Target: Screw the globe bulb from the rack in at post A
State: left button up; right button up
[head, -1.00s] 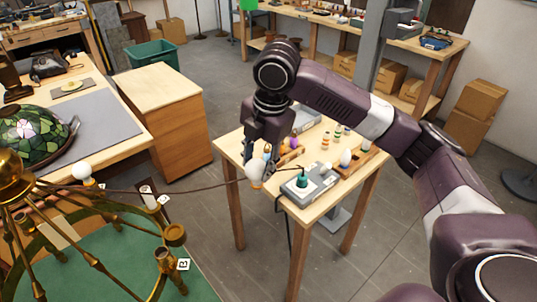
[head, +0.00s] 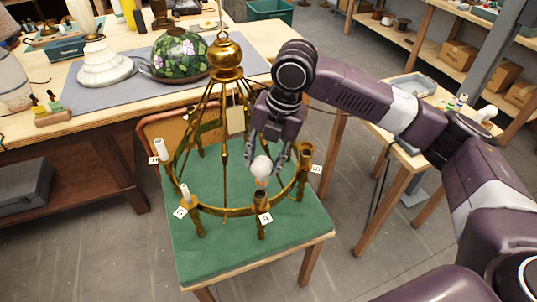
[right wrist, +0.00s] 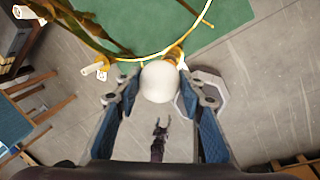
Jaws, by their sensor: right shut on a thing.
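My right gripper (head: 265,158) is shut on the white globe bulb (head: 262,168), which hangs base down. It holds the bulb over post A (head: 260,196) of the brass chandelier, at the card lettered A (head: 265,217). The bulb's base is close to the post's brass cup; I cannot tell whether they touch. In the right wrist view the globe (right wrist: 159,82) sits between the two fingers and hides part of a brass cup (right wrist: 174,54).
The chandelier's ring (head: 225,211) stands on a green-topped table (head: 240,245). White sleeves stand at post C (head: 185,191) and at the far left post (head: 160,150). Post B (head: 305,156) stands close right of my gripper. A stained-glass shade (head: 181,55) lies on the workbench behind.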

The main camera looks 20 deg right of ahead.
jog(key=shift+a, duration=0.4)
jog(key=shift+a+f, duration=0.1)
jog(key=shift+f, duration=0.05)
jog(key=shift+d+f+b, duration=0.35)
jog(key=shift+f+b, duration=0.2)
jog(key=shift+b, duration=0.05)
jog(key=shift+f+b, duration=0.25)
jog(key=shift+b, duration=0.1)
jog(key=shift+a+f+b, duration=0.15)
jog(key=shift+f+b, duration=0.35)
jog(key=shift+b, duration=0.15)
jog(key=shift+f, duration=0.8)
pick_arm(q)
jog(key=f, duration=0.2)
jog(key=shift+w+d+f, duration=0.2)
jog(key=shift+d+f, duration=0.1)
jog(key=shift+f, duration=0.1)
jog(key=shift+r, duration=0.1)
